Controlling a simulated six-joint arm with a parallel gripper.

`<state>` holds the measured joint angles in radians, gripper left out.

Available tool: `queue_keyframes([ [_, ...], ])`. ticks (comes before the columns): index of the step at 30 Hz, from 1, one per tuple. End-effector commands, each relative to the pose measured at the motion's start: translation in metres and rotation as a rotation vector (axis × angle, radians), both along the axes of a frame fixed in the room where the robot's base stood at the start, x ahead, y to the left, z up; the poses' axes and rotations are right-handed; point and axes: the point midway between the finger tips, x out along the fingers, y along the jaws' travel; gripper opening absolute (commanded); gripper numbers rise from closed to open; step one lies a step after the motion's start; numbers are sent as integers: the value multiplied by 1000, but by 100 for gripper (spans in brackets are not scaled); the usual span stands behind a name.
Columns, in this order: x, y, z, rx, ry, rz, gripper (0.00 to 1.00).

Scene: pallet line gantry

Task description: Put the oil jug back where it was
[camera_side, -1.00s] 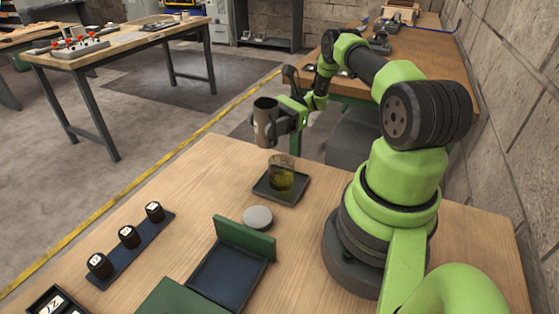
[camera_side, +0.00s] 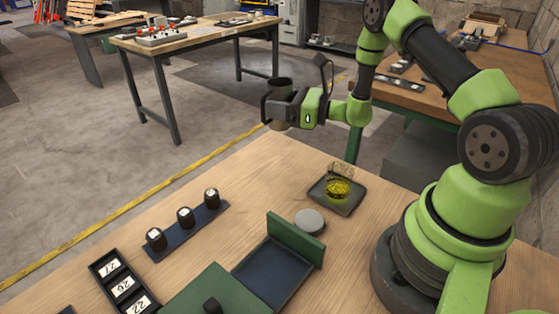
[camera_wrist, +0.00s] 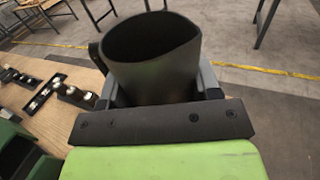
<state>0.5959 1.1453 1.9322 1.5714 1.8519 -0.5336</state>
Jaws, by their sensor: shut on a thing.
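The oil jug is a dark, open-topped vessel (camera_side: 279,86), held about upright above the far left side of the wooden table. My gripper (camera_side: 276,104) is shut around its body. The wrist view shows the jug (camera_wrist: 152,75) from behind, with its wide mouth, a handle-like part at left and the gripper's fingers (camera_wrist: 160,88) on both sides; its inside looks dark. A clear glass with yellow liquid (camera_side: 339,188) stands on a small dark tray (camera_side: 322,197). A grey round disc (camera_side: 309,221) lies bare on the table in front of that tray.
Several small black jars, three on a dark strip (camera_side: 201,228), and a numbered black rack (camera_side: 122,283) are at left. Wood between strip and glass is clear.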

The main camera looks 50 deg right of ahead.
Motion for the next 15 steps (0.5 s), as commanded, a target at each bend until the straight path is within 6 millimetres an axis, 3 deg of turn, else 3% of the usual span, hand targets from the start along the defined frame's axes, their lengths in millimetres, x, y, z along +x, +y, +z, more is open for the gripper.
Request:
queue_keyframes([
  [15, 1, 1, -58, 1, -3, -38, 26],
])
